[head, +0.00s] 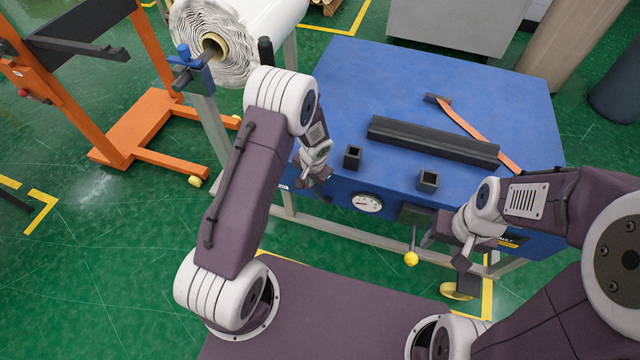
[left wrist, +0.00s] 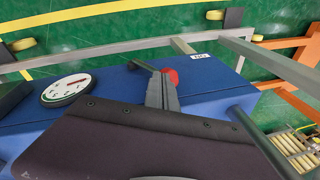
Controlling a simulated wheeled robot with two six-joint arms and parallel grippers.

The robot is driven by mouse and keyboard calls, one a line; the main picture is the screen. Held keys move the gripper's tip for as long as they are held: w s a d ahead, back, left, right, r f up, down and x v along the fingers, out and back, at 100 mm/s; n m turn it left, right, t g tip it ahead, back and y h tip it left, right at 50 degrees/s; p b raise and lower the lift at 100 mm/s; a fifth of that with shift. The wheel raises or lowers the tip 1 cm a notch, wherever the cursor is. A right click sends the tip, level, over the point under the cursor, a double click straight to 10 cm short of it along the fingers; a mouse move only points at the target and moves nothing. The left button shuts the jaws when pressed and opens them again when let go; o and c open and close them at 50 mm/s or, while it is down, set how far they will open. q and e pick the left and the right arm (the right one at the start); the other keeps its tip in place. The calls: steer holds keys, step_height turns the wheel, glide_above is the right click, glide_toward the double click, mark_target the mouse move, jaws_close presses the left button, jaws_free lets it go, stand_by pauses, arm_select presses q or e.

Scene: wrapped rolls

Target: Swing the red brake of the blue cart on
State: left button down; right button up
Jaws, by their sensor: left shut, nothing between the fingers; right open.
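The blue cart (head: 340,100) stands in front of me, with a round dial (head: 367,202) on its near face. In the left wrist view, a red ball knob (left wrist: 171,76) on a dark lever (left wrist: 144,66) sticks out from the blue face. My left gripper (head: 326,196) is shut and empty at the cart's near left side. In the left wrist view its fingertips (left wrist: 161,82) are right at the red knob; I cannot tell whether they touch. The knob is hidden in the head view. My right gripper (head: 446,254) is open, near a yellow-knobbed lever (head: 411,258).
On the blue top lie a long black bar (head: 430,140), an orange-handled tool (head: 470,128) and two small square sockets (head: 353,156). A wrapped white roll (head: 240,30) is at the back left, beside an orange frame (head: 135,125).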

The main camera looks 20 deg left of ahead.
arm_select(q)
steer(key=a+f+b, duration=0.4)
steer(key=a+f, duration=0.3)
steer(key=a, duration=0.2)
steer(key=shift+b, duration=0.3)
arm_select(e)
steer(key=f, duration=0.5)
steer(key=shift+s+d, duration=0.15)
steer(key=shift+d, duration=0.05)
